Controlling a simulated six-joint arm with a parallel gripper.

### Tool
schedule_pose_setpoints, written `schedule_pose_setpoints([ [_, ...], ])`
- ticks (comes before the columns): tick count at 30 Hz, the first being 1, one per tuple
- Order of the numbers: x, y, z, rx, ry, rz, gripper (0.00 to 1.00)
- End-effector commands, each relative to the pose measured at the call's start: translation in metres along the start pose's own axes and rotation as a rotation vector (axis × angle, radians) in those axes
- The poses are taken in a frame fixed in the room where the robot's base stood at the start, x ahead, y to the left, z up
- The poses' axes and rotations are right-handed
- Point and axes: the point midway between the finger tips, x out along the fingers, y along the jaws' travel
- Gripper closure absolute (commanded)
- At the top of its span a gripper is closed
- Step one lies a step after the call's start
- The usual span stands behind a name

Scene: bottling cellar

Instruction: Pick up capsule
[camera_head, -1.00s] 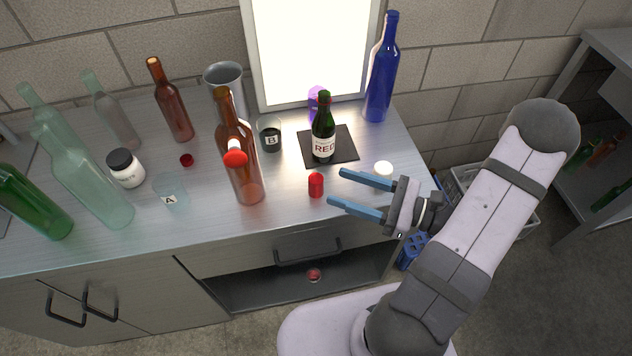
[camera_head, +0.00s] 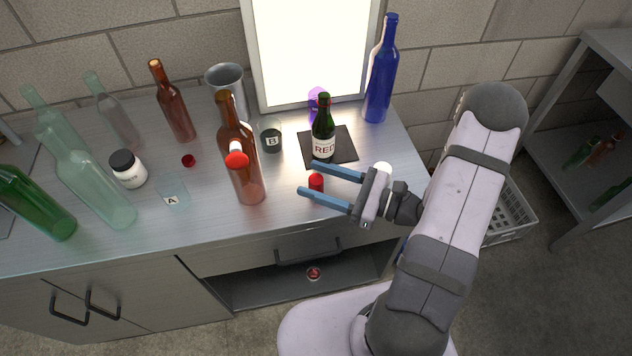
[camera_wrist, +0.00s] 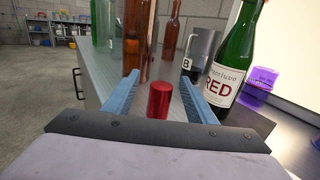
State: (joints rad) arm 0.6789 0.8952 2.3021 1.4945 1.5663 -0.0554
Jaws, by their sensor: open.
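The red capsule (camera_head: 316,182) stands upright on the steel counter, in front of the small green bottle labelled RED (camera_head: 323,140). My gripper (camera_head: 306,177) is open, its two blue fingers on either side of the capsule. In the wrist view the capsule (camera_wrist: 160,99) stands between the open fingers (camera_wrist: 158,92), with gaps on both sides, so it does not look gripped. In the head view the lower part of the capsule is partly hidden by the near finger.
Beaker B (camera_head: 271,140), a dark mat (camera_head: 343,147), a white round thing (camera_head: 382,170) and a blue bottle (camera_head: 381,75) are near. The counter's front edge is close below.

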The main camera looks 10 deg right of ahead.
Motion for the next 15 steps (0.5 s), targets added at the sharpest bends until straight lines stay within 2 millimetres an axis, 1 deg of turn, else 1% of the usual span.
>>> schedule_pose_setpoints([
  [5, 0.011, 0.000, 0.000, 0.001, 0.000, 0.004, 0.49],
  [12, 0.039, -0.002, -0.002, 0.000, -0.001, 0.005, 0.49],
  [15, 0.047, -0.002, -0.003, 0.000, -0.001, 0.003, 0.49],
])
